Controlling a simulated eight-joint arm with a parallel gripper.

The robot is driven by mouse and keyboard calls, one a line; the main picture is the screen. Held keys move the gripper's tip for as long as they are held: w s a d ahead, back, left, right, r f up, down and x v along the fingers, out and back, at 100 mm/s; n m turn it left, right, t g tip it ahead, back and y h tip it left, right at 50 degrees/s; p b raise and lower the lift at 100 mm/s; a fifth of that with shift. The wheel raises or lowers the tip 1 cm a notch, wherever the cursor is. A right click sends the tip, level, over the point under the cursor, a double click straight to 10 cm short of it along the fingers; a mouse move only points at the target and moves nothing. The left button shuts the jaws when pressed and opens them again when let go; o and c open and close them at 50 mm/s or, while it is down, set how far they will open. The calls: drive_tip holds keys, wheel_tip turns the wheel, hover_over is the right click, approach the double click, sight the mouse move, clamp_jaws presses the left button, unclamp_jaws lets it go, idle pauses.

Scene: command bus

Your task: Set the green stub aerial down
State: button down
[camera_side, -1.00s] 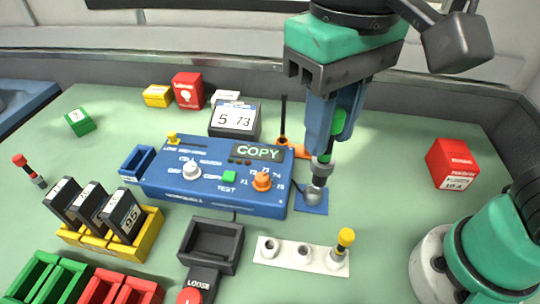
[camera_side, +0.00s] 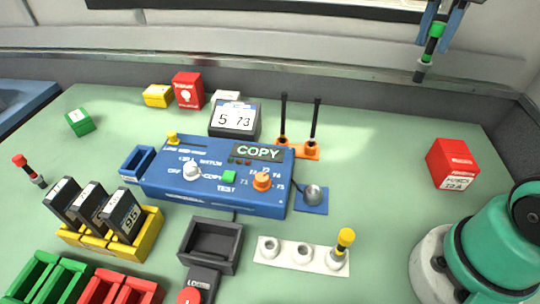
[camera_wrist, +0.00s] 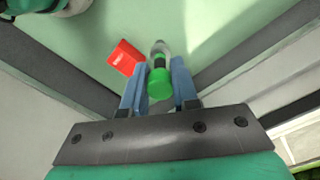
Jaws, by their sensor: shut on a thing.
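The green stub aerial (camera_side: 431,46) has a green cap, a dark body and a grey lower end. My gripper (camera_side: 440,24) is shut on it, high at the upper right of the side view, well above the table, and the aerial leans a little. In the wrist view the aerial (camera_wrist: 160,86) sits between the blue fingers of my gripper (camera_wrist: 158,80), cap toward the camera. A white strip (camera_side: 274,257) with several round sockets lies at the front; a yellow-capped aerial (camera_side: 345,240) stands at its right end, and the other sockets look empty.
The blue COPY console (camera_side: 215,180) fills the middle, with a silver cup on a blue pad (camera_side: 312,205) beside it. An orange stand (camera_side: 300,152) holds two black rods. A red box (camera_side: 453,163) stands at right. Table between pad and red box is clear.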

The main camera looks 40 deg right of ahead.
drive_tip(key=d+f, duration=0.1)
drive_tip(key=f, duration=0.5)
drive_tip(key=s+d+f+m, duration=0.1)
drive_tip(key=f, duration=0.6)
drive_tip(key=d+f+m, duration=0.1)
drive_tip(key=f, duration=0.6)
drive_tip(key=shift+s+d, duration=0.25)
drive_tip(key=shift+s, duration=0.1)
drive_tip(key=shift+f, duration=0.1)
drive_tip(key=c, duration=0.7)
unclamp_jaws()
drive_tip(key=shift+o, duration=0.2)
